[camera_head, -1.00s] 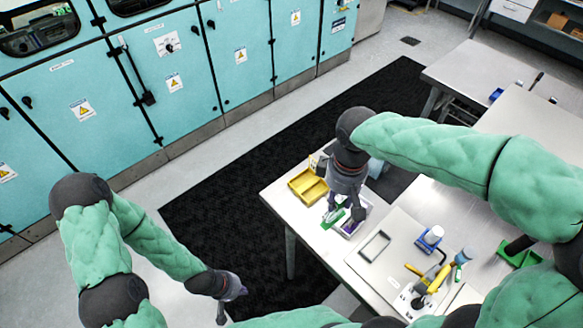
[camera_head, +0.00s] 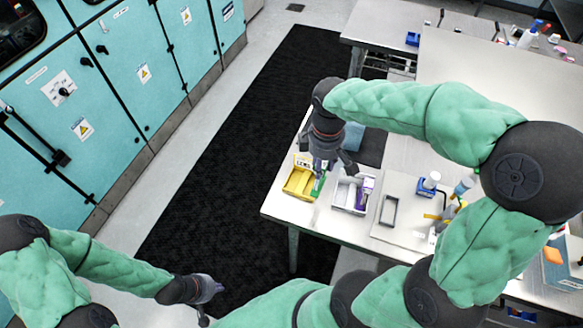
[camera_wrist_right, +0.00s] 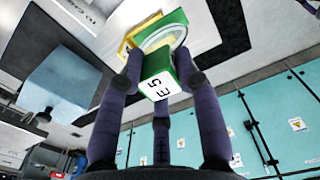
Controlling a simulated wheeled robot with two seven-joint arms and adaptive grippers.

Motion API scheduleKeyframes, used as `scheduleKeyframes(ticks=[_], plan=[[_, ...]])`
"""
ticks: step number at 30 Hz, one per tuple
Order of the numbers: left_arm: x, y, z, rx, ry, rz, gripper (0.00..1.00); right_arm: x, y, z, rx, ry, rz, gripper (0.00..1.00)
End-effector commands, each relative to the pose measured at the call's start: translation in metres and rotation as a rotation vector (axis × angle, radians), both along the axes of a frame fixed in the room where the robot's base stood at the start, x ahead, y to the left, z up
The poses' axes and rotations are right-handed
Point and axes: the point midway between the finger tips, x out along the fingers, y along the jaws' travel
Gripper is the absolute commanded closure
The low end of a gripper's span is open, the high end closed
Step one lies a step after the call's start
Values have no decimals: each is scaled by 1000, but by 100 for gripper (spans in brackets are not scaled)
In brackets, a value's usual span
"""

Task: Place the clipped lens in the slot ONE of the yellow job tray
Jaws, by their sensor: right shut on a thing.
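My right gripper (camera_head: 324,166) is shut on the clipped lens, a green clip (camera_head: 318,186) that it holds at the right side of the yellow job tray (camera_head: 293,190). In the right wrist view the green clip (camera_wrist_right: 181,62) has a white label with "E 5", and the round clear lens (camera_wrist_right: 163,38) stands out past the fingertips. Yellow shows behind the lens there. Whether the clip touches the tray I cannot tell, and the slot marks are unreadable. My left gripper (camera_head: 212,291) hangs over the floor at lower left, away from the table; its finger state is unclear.
A white tray (camera_head: 345,207) with a purple item (camera_head: 365,188) stands right of the yellow tray. The table's front left edge lies close to the yellow tray.

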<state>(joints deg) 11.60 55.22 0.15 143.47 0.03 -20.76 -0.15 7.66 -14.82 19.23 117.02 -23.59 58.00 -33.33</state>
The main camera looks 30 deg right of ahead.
Motion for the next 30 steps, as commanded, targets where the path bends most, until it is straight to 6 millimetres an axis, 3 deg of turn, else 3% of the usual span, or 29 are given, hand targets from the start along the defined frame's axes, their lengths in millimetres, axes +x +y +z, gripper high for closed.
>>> scheduleKeyframes(ticks=[9, 15, 26, 30], plan=[[0, 0, -5, 0, -1, 0, 100, 63, 10, -29, 1, 1, 2, 100], [0, 0, -11, 0, -1, 0, 100, 89, 13, -63, 0, 2, 1, 100], [0, 0, -14, 0, -1, 0, 100, 109, 16, -86, 0, 0, -1, 100], [1, 0, -17, 0, -1, 0, 100, 109, 16, -104, 0, 3, 0, 100]])
